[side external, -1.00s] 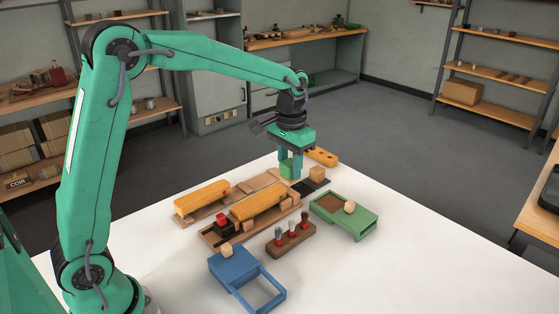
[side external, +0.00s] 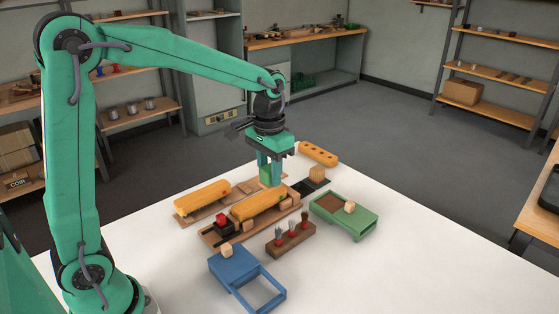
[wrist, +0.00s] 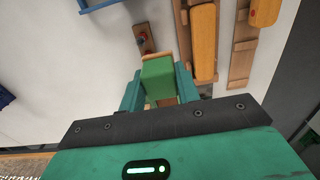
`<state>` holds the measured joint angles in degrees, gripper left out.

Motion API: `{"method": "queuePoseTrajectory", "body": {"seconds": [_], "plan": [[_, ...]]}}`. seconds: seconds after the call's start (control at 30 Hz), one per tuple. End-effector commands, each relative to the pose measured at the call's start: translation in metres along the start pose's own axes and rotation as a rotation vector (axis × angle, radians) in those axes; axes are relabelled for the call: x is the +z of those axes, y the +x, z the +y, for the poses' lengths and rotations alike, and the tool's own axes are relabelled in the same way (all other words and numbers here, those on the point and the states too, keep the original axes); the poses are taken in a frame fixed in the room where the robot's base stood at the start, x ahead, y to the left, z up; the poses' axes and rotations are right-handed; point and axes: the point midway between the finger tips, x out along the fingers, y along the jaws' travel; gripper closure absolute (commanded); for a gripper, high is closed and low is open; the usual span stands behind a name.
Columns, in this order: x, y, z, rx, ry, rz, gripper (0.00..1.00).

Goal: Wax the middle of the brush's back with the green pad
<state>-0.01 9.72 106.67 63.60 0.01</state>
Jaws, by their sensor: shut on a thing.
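My gripper (side external: 271,178) is shut on the green pad (side external: 265,175), which shows between the teal fingers in the wrist view (wrist: 158,80). A yellow-orange brush (side external: 258,203) lies lengthwise on a wooden holder (side external: 216,238) in the middle of the table. In the side view my gripper overlaps the brush's far, right half. I cannot tell the gap between pad and brush. A second yellow-orange brush-shaped block (side external: 202,198) lies on its own board to the left.
A brown rack with several tools (side external: 291,240), a blue frame (side external: 246,276) and a green tray (side external: 343,214) stand in front and right. A red-topped black piece (side external: 222,224) sits at the holder's left end. An orange block with holes (side external: 318,154) lies behind.

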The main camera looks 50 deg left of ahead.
Motion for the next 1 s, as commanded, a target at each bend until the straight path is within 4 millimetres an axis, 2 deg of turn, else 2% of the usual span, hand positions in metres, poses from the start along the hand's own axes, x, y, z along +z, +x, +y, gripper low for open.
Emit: {"method": "queuePoseTrajectory", "body": {"seconds": [0.3,0.47,0.8,1.0], "plan": [[0.000,0.000,-0.001,0.000,0.000,0.000,0.86],[0.000,0.004,-0.012,0.000,-0.004,-0.001,0.86],[0.007,0.025,-0.068,0.000,-0.006,-0.002,0.86],[0.013,0.033,-0.091,0.000,-0.002,-0.001,0.86]]}}
